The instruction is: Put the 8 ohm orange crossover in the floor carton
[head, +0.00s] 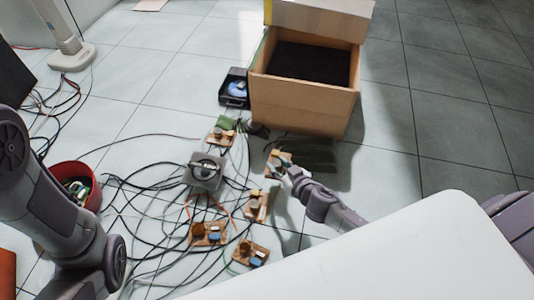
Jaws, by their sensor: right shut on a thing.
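The floor carton (302,103) stands open at the upper middle, flaps up, its inside dark. My right gripper (287,172) is shut on a small crossover board (272,172), just in front of the carton and outside it. The board has an orange-brown base; its ohm marking is too small to read. Other crossover boards lie on the floor: one (219,136) left of the carton, one (257,206) below my gripper, one with an orange-brown coil (206,234), and one (250,254) with blue parts. My left arm shows at the left; its gripper is out of view.
Black cables tangle around a grey device (205,171) among the boards. A small black box (234,89) stands left of the carton. A red bin (76,184) with parts is at the left. Tiled floor at the right is clear.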

